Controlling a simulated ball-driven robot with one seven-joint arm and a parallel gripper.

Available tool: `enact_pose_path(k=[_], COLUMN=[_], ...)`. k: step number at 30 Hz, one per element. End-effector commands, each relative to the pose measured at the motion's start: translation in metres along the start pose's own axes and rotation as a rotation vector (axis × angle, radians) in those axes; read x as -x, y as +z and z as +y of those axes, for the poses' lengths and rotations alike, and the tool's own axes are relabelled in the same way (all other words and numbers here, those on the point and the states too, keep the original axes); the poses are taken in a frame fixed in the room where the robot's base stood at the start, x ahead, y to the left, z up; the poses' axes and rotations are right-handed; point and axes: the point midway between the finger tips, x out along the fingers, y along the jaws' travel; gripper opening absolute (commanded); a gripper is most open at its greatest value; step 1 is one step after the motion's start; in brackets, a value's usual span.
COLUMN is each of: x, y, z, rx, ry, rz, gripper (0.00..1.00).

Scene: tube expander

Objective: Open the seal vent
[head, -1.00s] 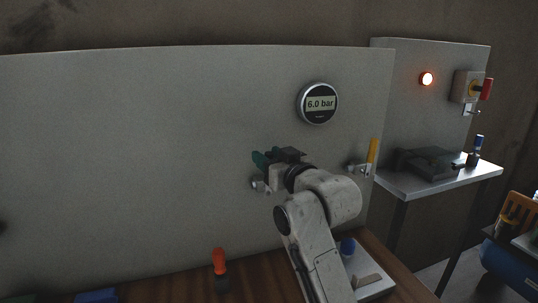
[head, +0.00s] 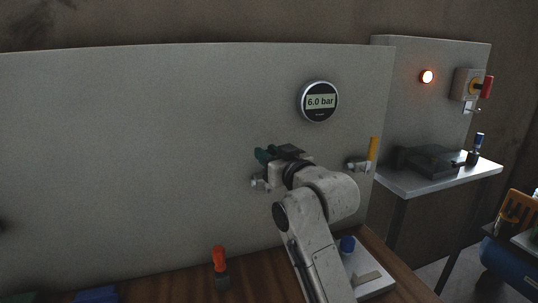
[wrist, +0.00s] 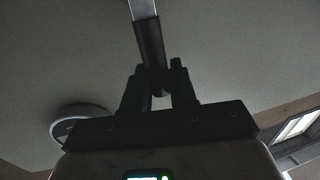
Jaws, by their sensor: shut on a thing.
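A metal valve fitting (head: 260,184) sits on the grey panel (head: 130,160), just below the end of my gripper. In the wrist view, a lever with a dark sleeve (wrist: 150,48) and a bright metal shank (wrist: 143,9) runs up from between my fingers. My gripper (wrist: 157,72) is shut on the dark sleeve. In the head view, my gripper (head: 266,157) is at the panel, left of and below the round gauge. My own wrist hides the lever there. No label shows, so I cannot tell whether this is the seal vent.
The gauge (head: 319,101) reads 6.0 bar. A yellow-handled valve (head: 372,152) stands upright right of my wrist. An orange-topped item (head: 219,258) stands on the wooden bench (head: 180,283). The left panel face is clear.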

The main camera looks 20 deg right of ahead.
Motion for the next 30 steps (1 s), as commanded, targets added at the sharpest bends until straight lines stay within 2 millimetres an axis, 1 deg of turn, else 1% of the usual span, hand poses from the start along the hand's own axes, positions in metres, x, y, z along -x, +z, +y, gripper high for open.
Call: enact_pose_path(k=[8, 14, 20, 30], x=[0.0, 0.001, 0.003, 0.009], y=[0.0, 0.001, 0.002, 0.014], z=[0.0, 0.006, 0.018, 0.047], rx=[-0.005, -0.054, -0.174, -0.482], ry=[0.0, 0.002, 0.002, 0.003], rz=[0.0, 0.009, 0.034, 0.093], gripper=[0.0, 0.0, 0.0, 0.0])
